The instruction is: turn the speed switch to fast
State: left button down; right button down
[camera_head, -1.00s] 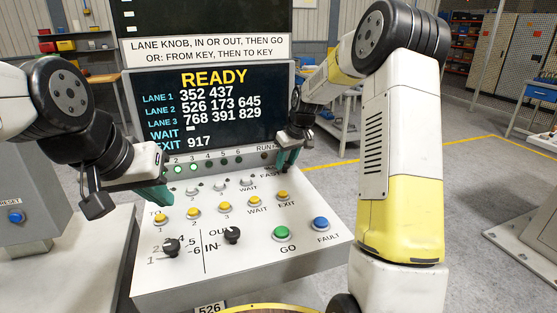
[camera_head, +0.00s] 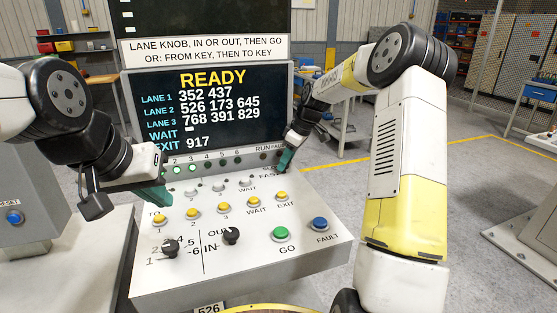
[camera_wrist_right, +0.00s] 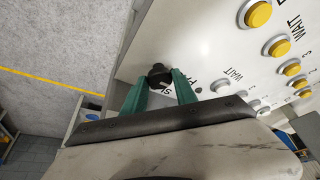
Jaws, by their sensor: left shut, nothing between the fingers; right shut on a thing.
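The speed switch is a small black knob (camera_wrist_right: 159,74) at the panel's edge, with partly covered lettering beside it in the right wrist view. My right gripper (camera_wrist_right: 160,85) is shut on this knob, one teal finger on each side. In the head view my right gripper (camera_head: 283,168) is at the panel's back right corner, by the FAST lettering, and hides the knob. I cannot read which way the knob points. My left gripper (camera_head: 160,198) is shut and empty over the panel's left edge.
The sloped white panel (camera_head: 310,258) carries yellow buttons, a green GO button (camera_head: 281,234), a blue FAULT button (camera_head: 320,223) and two black knobs at the front. The screen (camera_head: 215,105) behind it reads READY. Open floor lies to the right.

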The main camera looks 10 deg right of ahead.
dwell(0.3)
jog(key=c, duration=1)
grip_release()
jog(key=v, duration=0.8)
jog(key=shift+f, duration=0.1)
